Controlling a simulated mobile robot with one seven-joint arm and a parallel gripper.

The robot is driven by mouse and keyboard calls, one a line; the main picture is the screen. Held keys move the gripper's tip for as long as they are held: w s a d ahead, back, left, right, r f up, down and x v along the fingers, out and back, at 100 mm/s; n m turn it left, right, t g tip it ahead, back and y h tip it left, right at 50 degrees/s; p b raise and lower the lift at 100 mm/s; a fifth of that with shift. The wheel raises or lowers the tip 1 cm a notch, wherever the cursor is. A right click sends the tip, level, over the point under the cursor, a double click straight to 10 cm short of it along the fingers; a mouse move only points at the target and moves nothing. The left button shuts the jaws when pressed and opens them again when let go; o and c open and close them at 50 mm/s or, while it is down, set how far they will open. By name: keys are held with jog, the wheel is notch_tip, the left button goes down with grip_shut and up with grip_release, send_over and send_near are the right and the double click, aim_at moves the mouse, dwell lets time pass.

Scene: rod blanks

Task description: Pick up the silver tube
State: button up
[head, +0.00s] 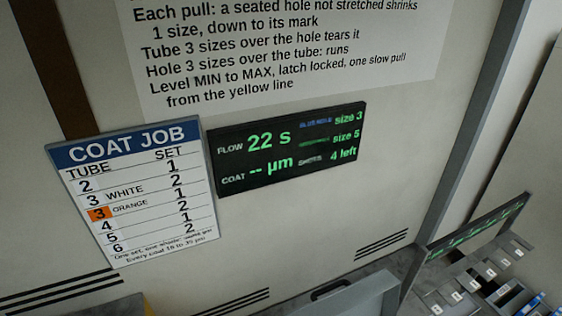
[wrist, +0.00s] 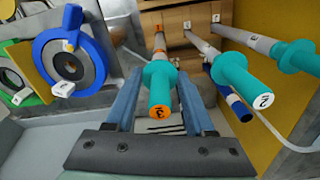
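The handle's end is orange and marked 3. My gripper (wrist: 158,82) is open, with one blue-grey finger on each side of this handle and no clear contact. My gripper is not in the head view.
A blue ring fixture (wrist: 45,67) and a green one (wrist: 18,98) stand at left in the wrist view. The wooden rack (wrist: 178,20) and yellow panel (wrist: 268,40) bound the tubes. The head view shows a coat job board (head: 140,190) and a display (head: 287,150).

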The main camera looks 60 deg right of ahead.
grip_shut()
jog(key=shift+r, duration=0.1)
